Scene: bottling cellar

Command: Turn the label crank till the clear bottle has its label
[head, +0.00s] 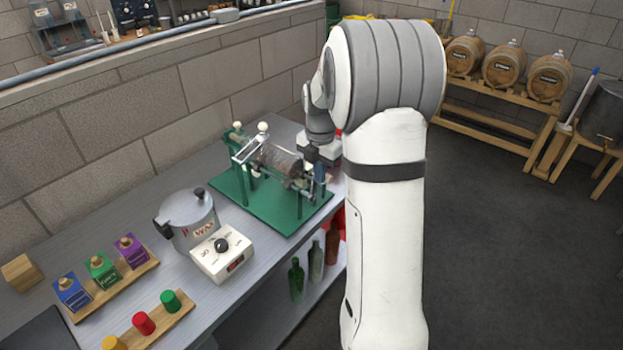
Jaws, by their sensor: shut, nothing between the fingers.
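The labelling machine stands on a green base plate (235,201) on the grey bench. A clear, brownish-looking bottle (280,160) lies on its side in the machine's frame. I cannot tell at this size whether it bears a label. The crank seems to be at the machine's right end, with a dark blue grip (320,174). My gripper (312,154) is shut and empty at that end, close to the crank. I cannot tell whether it touches the crank. My arm hides part of the area behind it.
A pot marked WAX (188,222) and a white dial box (222,255) stand left of the machine. Bottles (315,262) stand on the shelf below.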

